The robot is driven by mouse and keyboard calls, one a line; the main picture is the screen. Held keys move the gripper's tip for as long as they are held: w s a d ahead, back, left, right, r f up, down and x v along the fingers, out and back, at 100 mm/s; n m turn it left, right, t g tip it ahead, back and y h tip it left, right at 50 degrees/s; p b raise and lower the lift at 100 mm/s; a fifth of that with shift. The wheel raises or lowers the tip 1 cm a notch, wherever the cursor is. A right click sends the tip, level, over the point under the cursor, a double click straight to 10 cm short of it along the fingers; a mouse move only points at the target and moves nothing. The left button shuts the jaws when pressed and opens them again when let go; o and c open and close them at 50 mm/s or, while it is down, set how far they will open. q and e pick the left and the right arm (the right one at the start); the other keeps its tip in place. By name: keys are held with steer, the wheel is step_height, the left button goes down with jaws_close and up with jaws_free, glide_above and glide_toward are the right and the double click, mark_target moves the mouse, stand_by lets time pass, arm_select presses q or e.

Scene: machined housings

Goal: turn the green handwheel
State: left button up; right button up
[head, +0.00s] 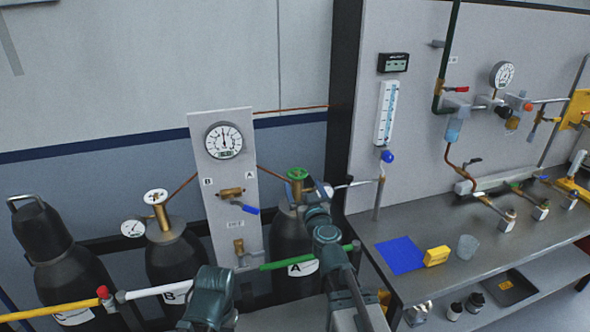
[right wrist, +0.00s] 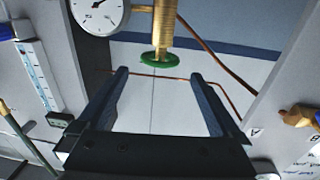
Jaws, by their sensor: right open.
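The green handwheel (head: 298,174) sits on top of the brass valve of the gas cylinder labelled A (head: 290,240) in the head view. In the right wrist view the green handwheel (right wrist: 160,59) shows at the end of its brass stem (right wrist: 165,25), upside down in the picture. My right gripper (right wrist: 158,74) is open and empty, with its two fingers apart. The wheel appears between and beyond the fingertips, apart from them. In the head view my right gripper (head: 309,187) is close beside the wheel, partly covering the valve and cylinder. My left gripper is not visible.
A gauge panel (head: 230,180) stands left of the wheel, with a copper tube running past. A bench (head: 450,265) with a yellow block (head: 436,256) and blue mat (head: 400,255) lies right.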

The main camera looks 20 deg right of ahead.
mark_target(300, 168)
steer(key=w, duration=1.1)
steer(key=shift+d, duration=0.25)
steer(key=c, duration=1.2)
steer(key=shift+m+h, duration=0.3)
steer(key=shift+h, duration=0.2)
steer(key=m+h, duration=0.2)
steer(key=h, duration=0.1)
steer(key=m+g+h, duration=0.1)
steer(key=shift+d+h, duration=0.3)
steer(key=shift+h, duration=0.1)
steer(key=shift+s+d+m+g+h, duration=0.2)
steer(key=shift+m+g+h, duration=0.4)
steer(key=shift+h, duration=0.25)
steer(key=shift+s+d+m+g+h, duration=0.15)
steer(key=shift+m+g+h, duration=0.25)
steer(key=shift+m+h, duration=0.4)
